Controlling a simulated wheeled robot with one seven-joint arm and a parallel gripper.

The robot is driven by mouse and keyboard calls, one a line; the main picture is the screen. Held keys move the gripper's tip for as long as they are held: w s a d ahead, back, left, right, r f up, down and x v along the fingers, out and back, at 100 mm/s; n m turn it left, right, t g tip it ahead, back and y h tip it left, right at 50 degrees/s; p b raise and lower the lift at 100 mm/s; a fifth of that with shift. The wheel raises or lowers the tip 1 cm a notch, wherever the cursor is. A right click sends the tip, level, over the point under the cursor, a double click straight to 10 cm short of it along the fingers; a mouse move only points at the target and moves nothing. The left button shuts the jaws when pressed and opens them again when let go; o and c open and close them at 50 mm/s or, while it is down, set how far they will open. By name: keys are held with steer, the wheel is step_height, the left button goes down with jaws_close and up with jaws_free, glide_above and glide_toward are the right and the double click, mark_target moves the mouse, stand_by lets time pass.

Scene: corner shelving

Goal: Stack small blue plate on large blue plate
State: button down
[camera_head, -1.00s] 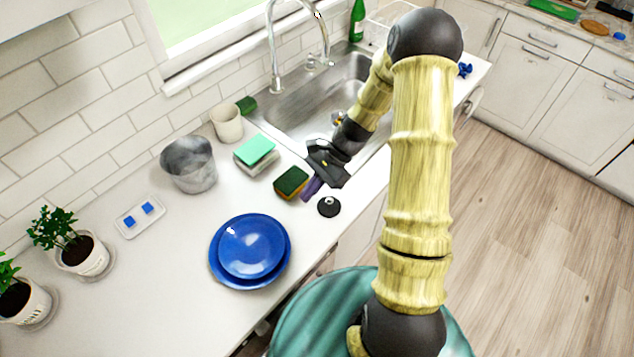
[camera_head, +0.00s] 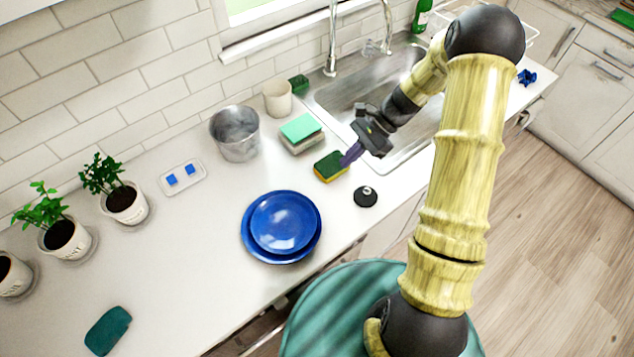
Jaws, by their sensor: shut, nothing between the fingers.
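The small blue plate (camera_head: 284,221) lies on top of the large blue plate (camera_head: 271,258) on the white counter. The small plate sits slightly toward the upper right, and the large plate's rim shows most at the lower left. My gripper (camera_head: 350,155) is shut and empty. It is up and to the right of the plates, apart from them, over the counter by the yellow-green sponge and the sink.
The yellow-green sponge (camera_head: 331,166), a black round stopper (camera_head: 366,196), stacked sponges (camera_head: 301,133), a grey metal pot (camera_head: 235,134) and a beige cup (camera_head: 278,97) stand around. Potted plants (camera_head: 124,203) line the left.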

steer(key=p, duration=0.3)
glide_toward(294, 203)
steer(key=d+f, duration=0.1)
steer(key=w+d+f, duration=0.1)
steer(key=f, duration=0.1)
steer(key=shift+d+f, duration=0.1)
steer(key=shift+d, duration=0.1)
steer(key=a+p, duration=0.1)
steer(key=s+a+p, duration=0.1)
steer(key=a, duration=0.1)
steer(key=shift+s+a+f, duration=0.1)
steer(key=shift+a+f, duration=0.05)
steer(key=shift+f, duration=0.1)
steer(key=shift+s+a+f, duration=0.15)
steer(key=shift+s+a, duration=0.05)
steer(key=shift+a, duration=0.2)
steer(key=shift+a+f, duration=0.1)
steer(key=shift+a, duration=0.1)
steer(key=shift+s+a+b, duration=0.3)
steer(key=shift+s+a, duration=0.15)
steer(key=shift+a, duration=0.3)
